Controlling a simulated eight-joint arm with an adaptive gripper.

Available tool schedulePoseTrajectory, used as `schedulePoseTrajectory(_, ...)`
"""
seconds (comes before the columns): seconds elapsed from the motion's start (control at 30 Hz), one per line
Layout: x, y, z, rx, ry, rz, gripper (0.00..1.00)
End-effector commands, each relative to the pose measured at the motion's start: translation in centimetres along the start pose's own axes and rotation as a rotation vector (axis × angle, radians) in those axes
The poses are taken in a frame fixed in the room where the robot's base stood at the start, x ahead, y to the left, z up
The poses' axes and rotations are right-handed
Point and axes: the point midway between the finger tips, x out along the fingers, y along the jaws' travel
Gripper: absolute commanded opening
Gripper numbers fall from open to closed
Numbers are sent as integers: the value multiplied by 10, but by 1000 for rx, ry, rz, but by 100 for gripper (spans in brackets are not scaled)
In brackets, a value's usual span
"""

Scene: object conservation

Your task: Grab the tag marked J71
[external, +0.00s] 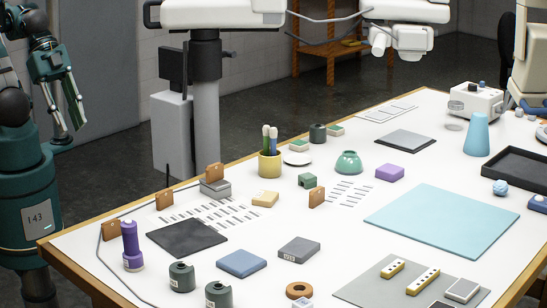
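Several small orange-brown tags stand upright on the white table. One tag (110,231) is near the left edge by the purple cylinder, and a second tag (164,199) is farther back. A third tag (214,172) is at a grey block, and a fourth tag (317,197) is near the middle. Their markings are too small to read, so I cannot tell which is J71. My gripper (70,128) hangs at the far left, off the table and away from the tags. Its fingers are apart, with nothing visible between them.
The purple cylinder (131,246) stands by the left tag, with a dark cable nearby. A black mat (187,238), dark green weights (181,277), a blue block (241,264) and a pen cup (270,164) surround the tags. The light-blue mat (442,222) is bare.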

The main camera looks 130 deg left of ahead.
Motion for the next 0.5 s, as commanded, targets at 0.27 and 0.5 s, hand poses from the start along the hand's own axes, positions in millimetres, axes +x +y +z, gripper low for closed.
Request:
schedulePoseTrajectory(0.27,0,-6,-14,-35,-13,-9,26)
schedulePoseTrajectory(0.5,4,-22,-44,-121,-47,-30,26)
